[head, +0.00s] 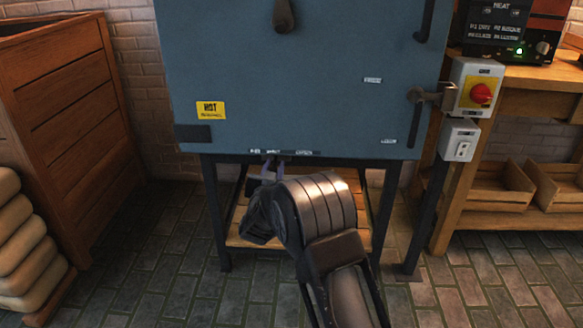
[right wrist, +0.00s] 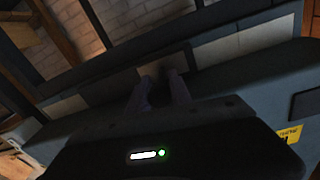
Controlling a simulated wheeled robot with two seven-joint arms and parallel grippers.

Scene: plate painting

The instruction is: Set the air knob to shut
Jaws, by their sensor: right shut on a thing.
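The blue-grey kiln (head: 300,90) stands on dark legs, with a row of small pale labels (head: 305,153) along its lower front edge, too small to read surely. My right gripper (head: 272,168) is under that edge, near the labels' left part, its fingers pointing up to it. In the right wrist view the two fingers (right wrist: 160,90) reach the kiln's underside edge, close together. They are shut on the air knob, which the fingers and the edge hide; its setting cannot be read. My left gripper is not in view.
A wooden shelf (head: 240,238) lies between the kiln legs under my right arm. A switch box with a red knob (head: 481,94) and a socket box (head: 459,142) stand on a post at right. A wooden crate (head: 70,110) and stacked sacks (head: 22,240) are at left.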

